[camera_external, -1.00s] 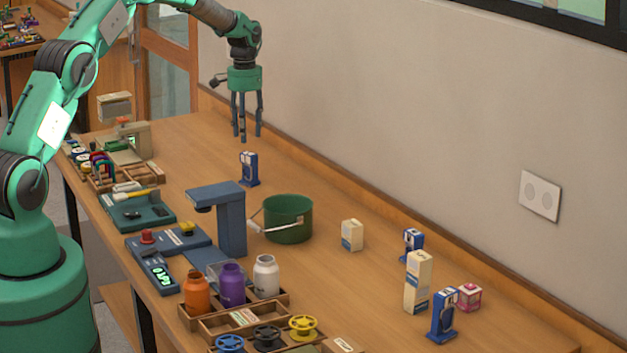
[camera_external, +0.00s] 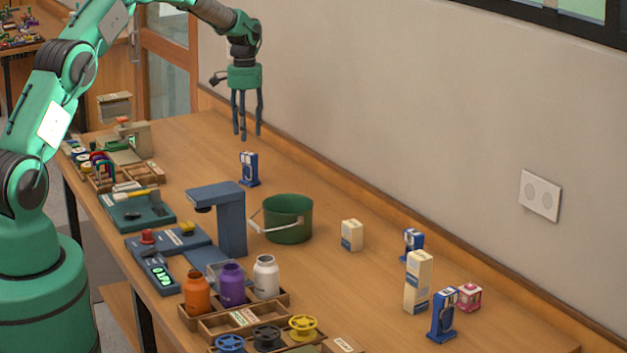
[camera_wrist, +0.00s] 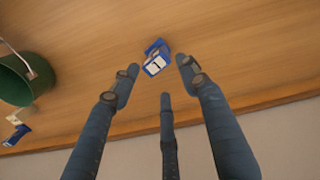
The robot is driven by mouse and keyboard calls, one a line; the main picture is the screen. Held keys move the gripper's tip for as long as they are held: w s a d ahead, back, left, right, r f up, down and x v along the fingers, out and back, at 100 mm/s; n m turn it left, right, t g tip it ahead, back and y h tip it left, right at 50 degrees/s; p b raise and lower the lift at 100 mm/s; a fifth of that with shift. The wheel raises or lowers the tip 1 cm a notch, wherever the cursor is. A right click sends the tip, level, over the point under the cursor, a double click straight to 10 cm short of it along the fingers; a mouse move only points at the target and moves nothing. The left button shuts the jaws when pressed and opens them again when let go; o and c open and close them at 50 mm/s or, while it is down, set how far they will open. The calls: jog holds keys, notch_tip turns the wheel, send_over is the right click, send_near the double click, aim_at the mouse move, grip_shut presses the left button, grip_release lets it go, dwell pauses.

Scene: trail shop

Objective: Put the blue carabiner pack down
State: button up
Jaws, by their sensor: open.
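A blue carabiner pack (camera_external: 249,169) with a pale front stands upright on the wooden bench, towards its far end. It also shows in the wrist view (camera_wrist: 156,58), beyond my fingertips. My gripper (camera_external: 247,136) is open and empty, above the pack and apart from it, with its fingers pointing down. In the wrist view my gripper (camera_wrist: 158,82) has its fingers spread with nothing between them. Two similar blue packs stand at the near right, one in front (camera_external: 442,315) and one behind (camera_external: 412,242).
A green bucket (camera_external: 287,219) and a blue stand (camera_external: 230,220) are nearer the camera. A small cream box (camera_external: 352,235), a tall cream box (camera_external: 418,282) and a pink box (camera_external: 468,297) stand to the right. The wall (camera_external: 350,120) borders the bench. Bench around the pack is clear.

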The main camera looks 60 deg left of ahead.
jog(key=shift+d+r, duration=0.25)
jog(key=shift+r, duration=0.15)
jog(key=s+d+r+m+t, duration=0.1)
jog(key=s+d+r, duration=0.4)
jog(key=d+r, duration=0.4)
jog(key=s+d+r+m+t+y, duration=0.1)
jog(key=s+d+r, duration=0.4)
jog(key=d+r, duration=0.4)
jog(key=s+d+r, duration=0.4)
jog(key=d+r, duration=0.5)
jog(key=s+d+m+t, duration=0.1)
jog(key=s+d, duration=0.5)
jog(key=s, duration=0.4)
jog(key=s+d+m+t, duration=0.1)
jog(key=s+d, duration=0.5)
jog(key=s, duration=0.5)
jog(key=s+d+m+t, duration=0.1)
jog(key=s+d, duration=0.5)
jog(key=s, duration=0.5)
jog(key=shift+r+t+h, duration=0.2)
jog(key=shift+t+h, duration=0.1)
jog(key=shift+h, duration=0.1)
